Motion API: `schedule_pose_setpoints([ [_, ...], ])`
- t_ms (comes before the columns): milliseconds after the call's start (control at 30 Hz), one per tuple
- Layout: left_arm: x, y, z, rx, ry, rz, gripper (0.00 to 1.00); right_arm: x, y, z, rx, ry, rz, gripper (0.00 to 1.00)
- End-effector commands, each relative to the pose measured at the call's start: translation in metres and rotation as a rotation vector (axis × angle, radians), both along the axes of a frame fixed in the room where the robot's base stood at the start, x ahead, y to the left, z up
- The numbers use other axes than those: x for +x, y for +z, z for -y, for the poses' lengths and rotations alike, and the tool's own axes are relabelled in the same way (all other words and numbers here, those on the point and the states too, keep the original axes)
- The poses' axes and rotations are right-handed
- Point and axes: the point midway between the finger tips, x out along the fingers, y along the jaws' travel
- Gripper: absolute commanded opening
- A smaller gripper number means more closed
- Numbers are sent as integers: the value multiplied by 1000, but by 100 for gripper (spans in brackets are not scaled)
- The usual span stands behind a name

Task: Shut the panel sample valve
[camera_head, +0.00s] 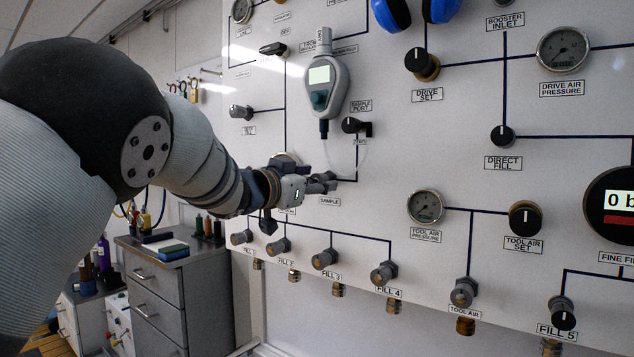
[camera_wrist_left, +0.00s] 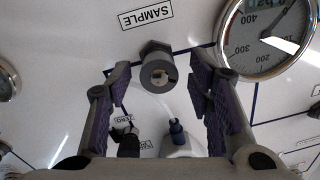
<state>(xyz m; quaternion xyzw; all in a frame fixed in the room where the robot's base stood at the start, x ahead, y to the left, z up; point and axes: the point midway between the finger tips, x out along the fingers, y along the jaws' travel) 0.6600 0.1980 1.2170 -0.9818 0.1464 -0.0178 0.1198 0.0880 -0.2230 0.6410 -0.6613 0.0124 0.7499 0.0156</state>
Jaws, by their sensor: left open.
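The sample valve (camera_wrist_left: 158,72) is a round grey knob on the white panel, beside the SAMPLE label (camera_wrist_left: 146,16) in the left wrist view. In the head view, the SAMPLE label (camera_head: 329,201) shows just below my left gripper (camera_head: 323,183), which hides most or all of the knob. My left gripper (camera_wrist_left: 158,80) also shows in the wrist view, open, with a purple-padded finger on either side of the knob. There is a visible gap on both sides. I cannot tell how deep the knob sits between the fingers. My right gripper is not in view.
A handheld analyser (camera_head: 325,85) hangs above, with a clear tube near the black sample port fitting (camera_head: 352,125). A gauge (camera_wrist_left: 262,38) sits close beside the valve. The fill valves (camera_head: 324,259) line the panel below. A grey drawer cabinet (camera_head: 170,290) stands at left.

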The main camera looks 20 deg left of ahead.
Motion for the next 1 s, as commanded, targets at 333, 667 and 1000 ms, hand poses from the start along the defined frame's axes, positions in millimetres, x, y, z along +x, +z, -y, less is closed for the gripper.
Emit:
schedule_pose_setpoints([
  [333,2,0,1,-1,0,0,31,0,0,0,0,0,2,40],
  [667,2,0,0,4,1,1,0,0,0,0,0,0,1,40],
  [1000,2,0,0,132,1,47,0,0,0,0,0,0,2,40],
])
